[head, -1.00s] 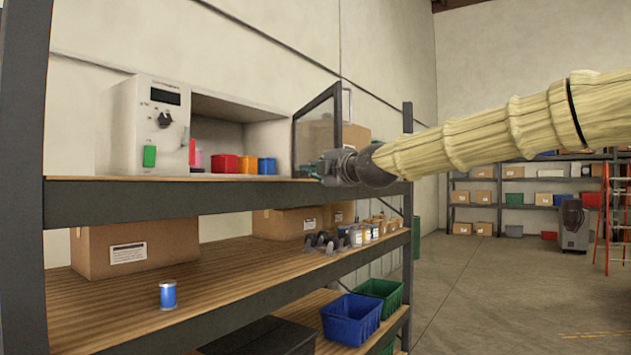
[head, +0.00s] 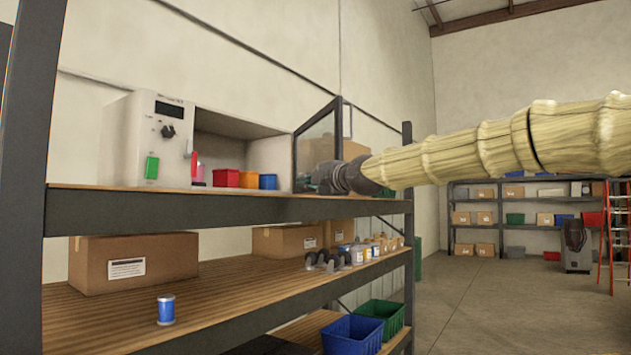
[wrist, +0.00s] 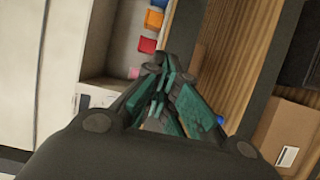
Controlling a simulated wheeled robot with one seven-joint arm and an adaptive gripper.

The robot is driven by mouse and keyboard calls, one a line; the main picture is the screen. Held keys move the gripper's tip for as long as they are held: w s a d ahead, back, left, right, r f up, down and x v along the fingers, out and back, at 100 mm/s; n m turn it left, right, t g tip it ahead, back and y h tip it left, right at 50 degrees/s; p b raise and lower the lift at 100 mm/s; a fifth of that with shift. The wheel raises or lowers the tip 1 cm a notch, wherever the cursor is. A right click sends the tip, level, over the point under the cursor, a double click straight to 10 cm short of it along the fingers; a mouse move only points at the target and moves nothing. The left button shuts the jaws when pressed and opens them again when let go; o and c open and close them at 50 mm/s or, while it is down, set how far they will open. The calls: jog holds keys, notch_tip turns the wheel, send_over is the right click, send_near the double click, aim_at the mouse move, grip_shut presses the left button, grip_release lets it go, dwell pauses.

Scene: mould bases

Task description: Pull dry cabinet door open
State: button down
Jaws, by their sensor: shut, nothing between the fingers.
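The dry cabinet (head: 140,140) is a white box on the upper shelf, with a dark display, a black knob and a green switch on its front. Its door (head: 318,143), a dark-framed clear panel, stands swung wide open at the right side of the opening. My gripper (head: 305,183) is at the lower part of the door, on the near side; whether it touches the door I cannot tell. In the wrist view the teal fingers (wrist: 160,95) are closed together with nothing between them, pointing toward the cabinet's open interior (wrist: 120,50).
Red (head: 226,178), orange (head: 249,180) and blue (head: 267,181) bins sit inside the cabinet. The shelf post (head: 408,240) stands right of the gripper.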

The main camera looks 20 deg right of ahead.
jog(key=shift+d+f, duration=0.1)
jog(key=shift+d, duration=1)
jog(key=shift+s+d, duration=0.1)
